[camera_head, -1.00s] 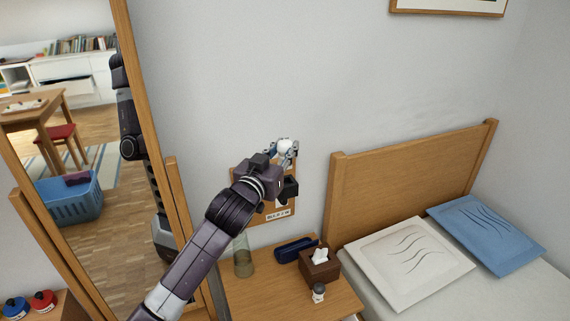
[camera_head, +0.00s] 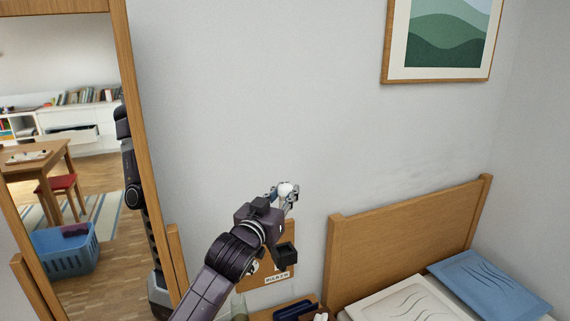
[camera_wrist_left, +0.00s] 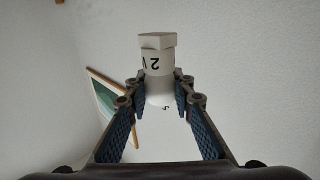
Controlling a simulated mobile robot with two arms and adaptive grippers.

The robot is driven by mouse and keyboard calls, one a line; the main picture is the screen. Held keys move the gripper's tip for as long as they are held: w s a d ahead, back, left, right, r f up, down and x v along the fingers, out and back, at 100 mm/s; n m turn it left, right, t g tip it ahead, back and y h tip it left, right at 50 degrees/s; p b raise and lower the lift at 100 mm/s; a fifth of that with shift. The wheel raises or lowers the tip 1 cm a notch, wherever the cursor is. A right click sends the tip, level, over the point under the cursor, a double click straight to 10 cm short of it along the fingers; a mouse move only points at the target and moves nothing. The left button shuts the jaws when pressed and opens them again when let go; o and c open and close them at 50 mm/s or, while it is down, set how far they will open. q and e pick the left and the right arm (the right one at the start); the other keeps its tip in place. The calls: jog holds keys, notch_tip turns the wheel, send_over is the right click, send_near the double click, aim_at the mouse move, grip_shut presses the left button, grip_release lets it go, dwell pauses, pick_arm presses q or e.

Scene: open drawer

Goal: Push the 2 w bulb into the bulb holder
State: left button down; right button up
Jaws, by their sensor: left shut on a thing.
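The 2 W bulb (camera_head: 286,189) is a white bulb held in my left gripper (camera_head: 284,196), in front of the bare wall. In the left wrist view the bulb (camera_wrist_left: 157,65) shows a "2 W" marking on its pale neck, and a blocky end points away from the gripper. The dark blue finger pads of my left gripper (camera_wrist_left: 160,103) stand on either side of its rounded part. I cannot make out a bulb holder in either view. My right gripper is not in view.
A wooden board with a white label (camera_head: 277,278) is on the wall behind my left arm. A tall mirror (camera_head: 150,150) stands at the left. A wooden headboard (camera_head: 400,235) and a framed picture (camera_head: 440,77) are at the right. The wall above the gripper is clear.

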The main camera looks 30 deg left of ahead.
pick_arm(q)
jog(key=f, duration=0.2)
jog(key=s+f+p, duration=0.1)
jog(key=shift+s+d+f, duration=0.1)
jog(key=shift+f, duration=0.5)
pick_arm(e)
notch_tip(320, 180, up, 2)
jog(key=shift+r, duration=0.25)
pick_arm(q)
jog(key=shift+p, duration=0.4)
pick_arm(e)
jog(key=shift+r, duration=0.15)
pick_arm(q)
jog(key=shift+r, duration=0.1)
jog(key=shift+f+b, duration=1.8)
jog(key=shift+f, duration=1.2)
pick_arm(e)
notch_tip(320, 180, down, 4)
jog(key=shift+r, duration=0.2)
pick_arm(q)
jog(key=shift+p, duration=0.75)
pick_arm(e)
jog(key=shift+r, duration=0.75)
pick_arm(q)
jog(key=shift+f+b, duration=0.85)
jog(key=shift+f, duration=0.4)
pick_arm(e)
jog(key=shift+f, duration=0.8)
